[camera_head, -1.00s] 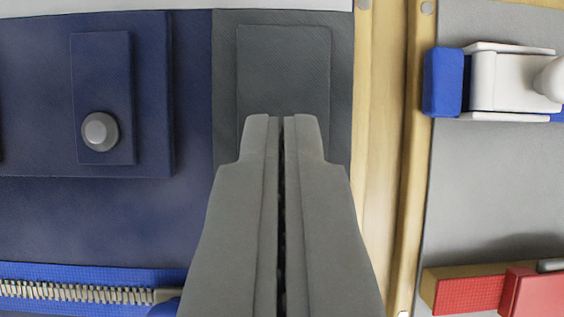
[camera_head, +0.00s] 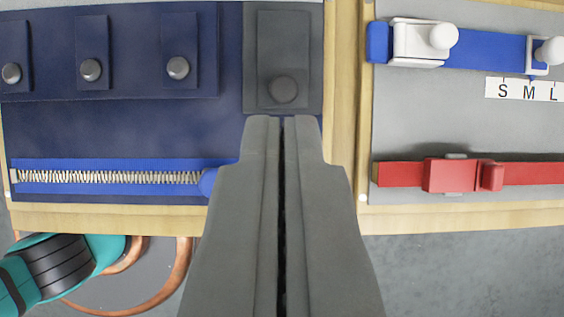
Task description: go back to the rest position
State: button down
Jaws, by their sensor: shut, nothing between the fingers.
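My gripper (camera_head: 283,118) is in the middle of the view, its two grey fingers together with nothing between them. The fingertips show just below a dark grey flap (camera_head: 283,40) with a round dark button (camera_head: 284,90), at the right end of a navy panel (camera_head: 120,126). I cannot tell the height of the fingertips above the panel. The rest position itself is not marked in view.
The navy panel carries several buttoned flaps (camera_head: 178,35) and a blue zipper (camera_head: 110,177). A grey panel at right has a blue strap (camera_head: 490,49), a red buckle strap (camera_head: 450,175) and a size label (camera_head: 525,90). A teal and black object (camera_head: 60,262) lies lower left. Grey floor (camera_head: 470,275) is clear.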

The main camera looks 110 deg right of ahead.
jog(key=shift+s+d+r, duration=0.25)
jog(key=shift+d+r, duration=0.1)
jog(key=shift+r, duration=0.1)
jog(key=s+a+r+m+t+h, duration=0.2)
jog(key=s+m+t, duration=0.3)
jog(key=s, duration=0.7)
jog(key=s+a+r+m+t+h, duration=0.3)
jog(key=s+m+t, duration=0.3)
jog(key=s, duration=0.6)
jog(key=shift+t, duration=1.3)
jog(key=shift+s, duration=0.1)
